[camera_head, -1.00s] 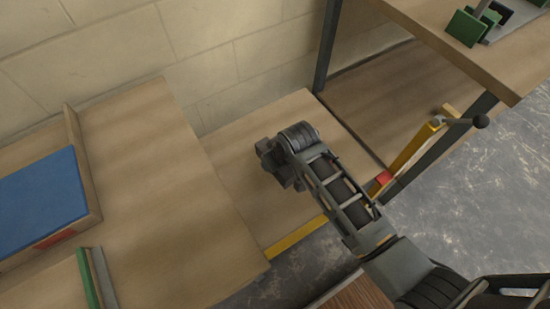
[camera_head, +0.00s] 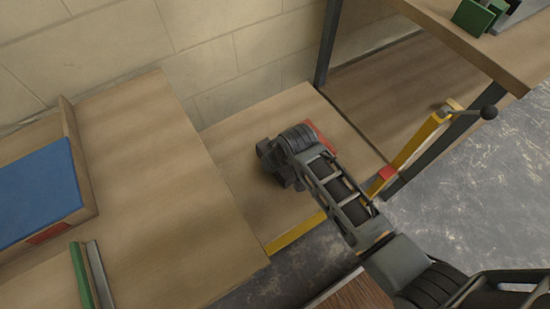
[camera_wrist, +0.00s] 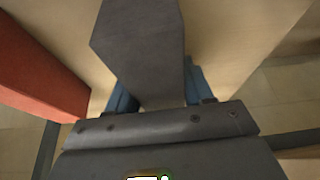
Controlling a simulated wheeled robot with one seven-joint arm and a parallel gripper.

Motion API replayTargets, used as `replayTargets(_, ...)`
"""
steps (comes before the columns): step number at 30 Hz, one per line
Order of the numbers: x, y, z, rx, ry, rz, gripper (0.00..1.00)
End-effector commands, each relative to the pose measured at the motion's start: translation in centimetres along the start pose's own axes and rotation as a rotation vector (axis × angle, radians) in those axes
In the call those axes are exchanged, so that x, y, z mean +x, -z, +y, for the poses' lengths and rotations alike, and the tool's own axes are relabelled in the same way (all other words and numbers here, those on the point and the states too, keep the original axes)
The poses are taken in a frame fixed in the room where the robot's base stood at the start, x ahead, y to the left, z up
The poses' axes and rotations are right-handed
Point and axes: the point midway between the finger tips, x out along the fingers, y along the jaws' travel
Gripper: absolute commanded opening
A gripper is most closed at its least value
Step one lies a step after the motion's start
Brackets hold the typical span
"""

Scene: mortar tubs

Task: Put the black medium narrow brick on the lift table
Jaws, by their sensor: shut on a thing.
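In the wrist view, the black medium narrow brick (camera_wrist: 142,45) looks dark grey and stretches out from between the blue fingertips of my gripper (camera_wrist: 163,88). The gripper is shut on it. In the head view, my gripper (camera_head: 280,170) is over the lift table (camera_head: 235,140), a low wooden top with a yellow front edge. The brick cannot be told apart from the dark gripper there. I cannot tell whether the brick touches the table top.
A red block (camera_head: 319,135) is on the lift table just behind my gripper; it shows large at left in the wrist view (camera_wrist: 40,75). A higher wooden table (camera_head: 160,190) with a blue-bottomed tray (camera_head: 88,190) stands left. A yellow lever (camera_head: 425,137) and shelf (camera_head: 490,50) are right.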

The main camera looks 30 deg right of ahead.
Motion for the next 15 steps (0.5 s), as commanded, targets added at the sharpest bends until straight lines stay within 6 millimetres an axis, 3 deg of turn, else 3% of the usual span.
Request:
replayTargets(13, 0.69, -0.16, 0.01, 0.000, 0.000, 0.003, 0.00)
replayTargets(14, 0.65, -0.14, 0.01, 0.000, 0.000, 0.003, 0.53)
replayTargets(15, 0.63, -0.13, 0.01, 0.000, 0.000, 0.003, 0.57)
